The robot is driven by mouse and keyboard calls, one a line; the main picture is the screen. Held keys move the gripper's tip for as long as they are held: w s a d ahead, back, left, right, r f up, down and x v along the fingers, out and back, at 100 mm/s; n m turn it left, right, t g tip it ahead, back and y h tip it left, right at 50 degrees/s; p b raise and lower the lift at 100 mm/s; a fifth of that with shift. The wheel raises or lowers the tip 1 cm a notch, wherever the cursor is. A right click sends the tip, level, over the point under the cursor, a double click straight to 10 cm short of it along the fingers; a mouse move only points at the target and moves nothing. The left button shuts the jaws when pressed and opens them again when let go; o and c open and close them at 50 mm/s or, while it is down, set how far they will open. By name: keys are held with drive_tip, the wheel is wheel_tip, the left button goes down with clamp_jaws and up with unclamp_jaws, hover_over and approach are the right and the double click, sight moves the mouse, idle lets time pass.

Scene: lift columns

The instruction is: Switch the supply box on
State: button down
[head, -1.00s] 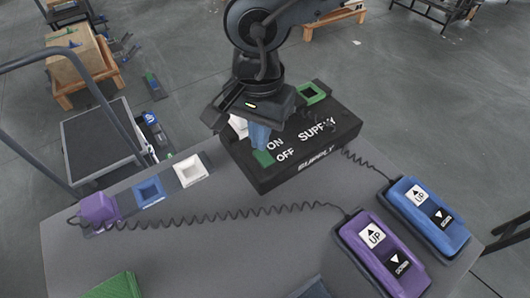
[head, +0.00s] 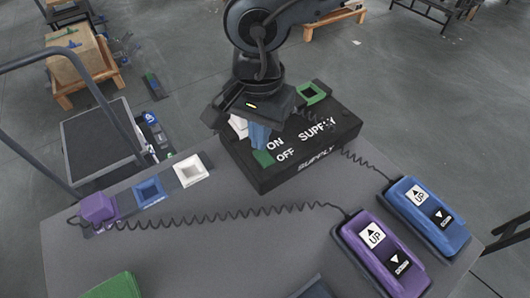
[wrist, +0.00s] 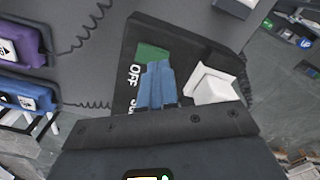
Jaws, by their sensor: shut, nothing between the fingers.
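The black supply box (head: 285,178) stands at the far edge of the grey table, with white ON, OFF and SUPPLY lettering on its top. A green switch (head: 264,158) sits beside the OFF label; it also shows in the wrist view (wrist: 152,53). My gripper (head: 259,138) is shut and empty, its blue fingers pointing down at the box top beside the ON label. In the wrist view the fingertips (wrist: 157,68) are next to the green switch and cover part of it. I cannot tell whether they touch it.
A white plug-like block (wrist: 214,86) is on the box beside my fingers. A green square socket (head: 312,93) is at its far corner. Purple (head: 378,250) and blue (head: 428,217) UP/DOWN handsets lie at the right. A coiled cord crosses to a purple plug (head: 97,208), near blue and white sockets.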

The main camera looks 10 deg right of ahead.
drive_tip(key=shift+f+b, duration=0.8)
drive_tip(key=shift+f, duration=0.15)
idle(0.5)
drive_tip(key=shift+r+p, duration=2.05)
drive_tip(key=shift+r, duration=1.5)
